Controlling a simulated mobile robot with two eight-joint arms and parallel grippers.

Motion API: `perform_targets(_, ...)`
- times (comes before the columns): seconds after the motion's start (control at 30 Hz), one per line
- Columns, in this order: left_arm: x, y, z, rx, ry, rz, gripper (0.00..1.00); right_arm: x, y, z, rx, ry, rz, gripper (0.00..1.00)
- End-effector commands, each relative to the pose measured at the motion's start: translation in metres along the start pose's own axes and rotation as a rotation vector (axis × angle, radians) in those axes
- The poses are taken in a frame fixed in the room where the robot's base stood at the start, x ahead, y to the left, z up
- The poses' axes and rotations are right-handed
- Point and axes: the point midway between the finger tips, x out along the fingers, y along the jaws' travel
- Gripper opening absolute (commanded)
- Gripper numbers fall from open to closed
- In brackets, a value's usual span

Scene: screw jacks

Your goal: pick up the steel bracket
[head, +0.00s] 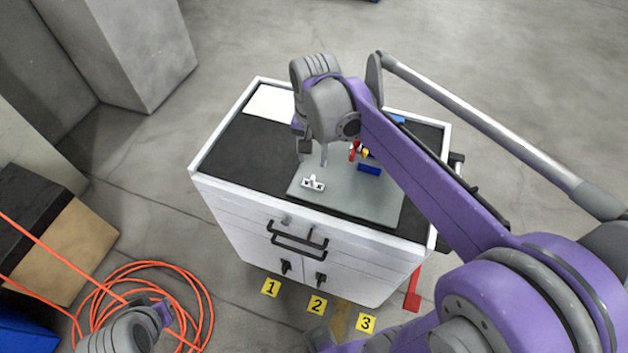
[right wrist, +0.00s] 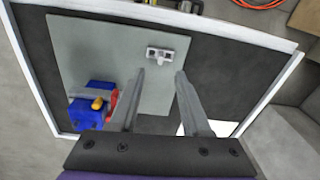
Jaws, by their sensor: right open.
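The steel bracket (head: 313,183) is a small, pale piece with dark holes. It lies on the grey mat on top of the cabinet, near the mat's left front edge. It also shows in the right wrist view (right wrist: 160,54), just beyond and between the fingertips. My right gripper (head: 315,155) points down above the mat, behind the bracket in the head view. In the right wrist view my right gripper (right wrist: 160,75) is open and empty, apart from the bracket. Part of my left arm shows at the lower left of the head view, without visible fingers.
A blue item (head: 369,168) with red and yellow parts sits right of the bracket, partly hidden by my right arm. The grey mat (head: 370,200) has free room around the bracket. The white cabinet (head: 235,215) has a raised rim. An orange cable (head: 205,300) lies coiled on the floor.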

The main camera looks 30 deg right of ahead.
Motion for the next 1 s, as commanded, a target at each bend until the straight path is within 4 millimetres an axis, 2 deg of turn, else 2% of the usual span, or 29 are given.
perform_targets(0.03, -0.002, 0.0, -0.002, 0.0, 0.002, 0.0, 0.0, -0.003, -0.003, -0.008, 0.033, -0.013, 0.01, 0.47)
perform_targets(0.17, -0.002, 0.0, -0.002, 0.0, 0.002, 0.0, 0.0, 0.0, -0.004, -0.016, 0.082, -0.034, 0.027, 0.47)
perform_targets(0.4, 0.001, 0.0, 0.002, 0.0, -0.002, 0.0, 0.0, 0.038, -0.003, -0.015, 0.087, -0.037, 0.029, 0.47)
perform_targets(0.67, 0.001, 0.0, 0.002, 0.0, -0.002, 0.0, 0.0, 0.059, -0.003, -0.015, 0.085, -0.036, 0.028, 0.47)
perform_targets(0.9, 0.001, 0.0, 0.002, 0.0, -0.001, 0.0, 0.0, 0.095, -0.003, -0.014, 0.085, -0.036, 0.028, 0.47)
perform_targets(1.0, 0.002, 0.0, 0.002, 0.0, -0.002, 0.0, 0.0, 0.102, -0.003, -0.014, 0.084, -0.036, 0.028, 0.47)
